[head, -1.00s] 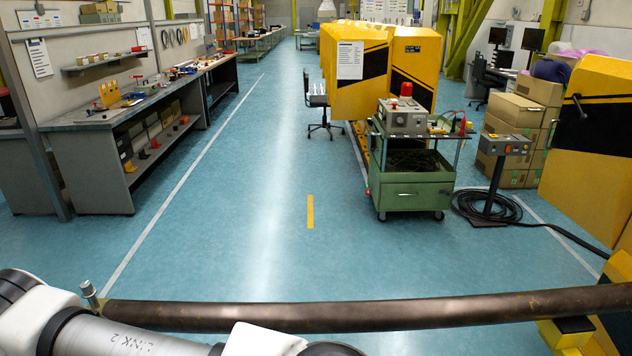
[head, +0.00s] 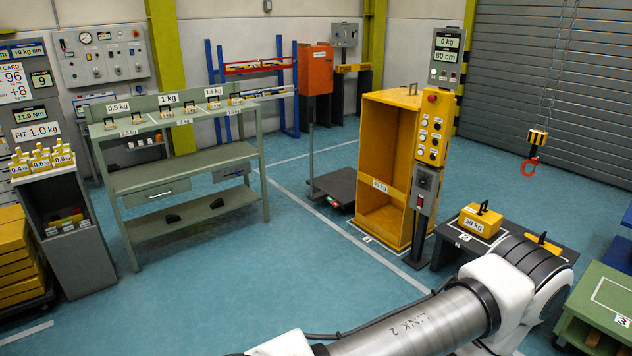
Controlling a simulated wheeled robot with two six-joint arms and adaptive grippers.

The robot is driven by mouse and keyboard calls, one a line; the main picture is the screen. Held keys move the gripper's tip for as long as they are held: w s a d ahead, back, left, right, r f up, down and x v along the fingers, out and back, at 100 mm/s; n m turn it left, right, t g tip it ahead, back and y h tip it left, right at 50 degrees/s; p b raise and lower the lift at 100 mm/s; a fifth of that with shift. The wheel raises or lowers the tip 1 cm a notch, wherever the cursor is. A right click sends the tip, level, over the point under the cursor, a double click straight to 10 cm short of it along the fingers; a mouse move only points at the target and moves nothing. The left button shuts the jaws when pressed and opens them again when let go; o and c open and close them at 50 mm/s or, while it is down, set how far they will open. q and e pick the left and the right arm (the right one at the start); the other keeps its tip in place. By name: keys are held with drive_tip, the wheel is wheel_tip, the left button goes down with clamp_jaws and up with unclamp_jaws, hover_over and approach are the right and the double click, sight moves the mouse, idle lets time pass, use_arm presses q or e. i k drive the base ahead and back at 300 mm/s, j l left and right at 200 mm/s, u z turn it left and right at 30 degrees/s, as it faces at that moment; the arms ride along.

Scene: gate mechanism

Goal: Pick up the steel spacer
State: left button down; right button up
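I cannot make out a steel spacer in the head view. One of my arms crosses the lower right of the picture, but no gripper shows. The green rack (head: 185,163) at the left carries small yellow-and-silver weights on its sloped top, with labels from 0.5 kg to 1.5 kg. The grey cabinet (head: 75,245) at the far left holds yellow weights labelled 0.4, 0.6 and 0.8 kg, and small coloured pieces on its inner shelf.
A yellow open-front cabinet (head: 388,100) and a button post (head: 431,140) stand right of centre. A dark table (head: 470,243) bears a 30 kg block (head: 480,218). A red hook (head: 530,166) hangs at right. A green table (head: 591,312) is at lower right. The middle floor is clear.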

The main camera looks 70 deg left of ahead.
sight(53, 230)
drive_tip(key=j+u, duration=0.25)
drive_tip(key=u, duration=0.2)
drive_tip(key=i+j+u, duration=0.15)
drive_tip(key=u, duration=0.3)
drive_tip(key=i+j+u, duration=0.15)
drive_tip(key=u, duration=0.3)
drive_tip(key=i+j+u, duration=0.2)
drive_tip(key=u, duration=0.25)
drive_tip(key=i+u, duration=0.15)
drive_tip(key=u, duration=0.3)
drive_tip(key=i+u, duration=0.2)
drive_tip(key=u, duration=0.25)
drive_tip(key=i+u, duration=0.15)
drive_tip(key=u, duration=0.3)
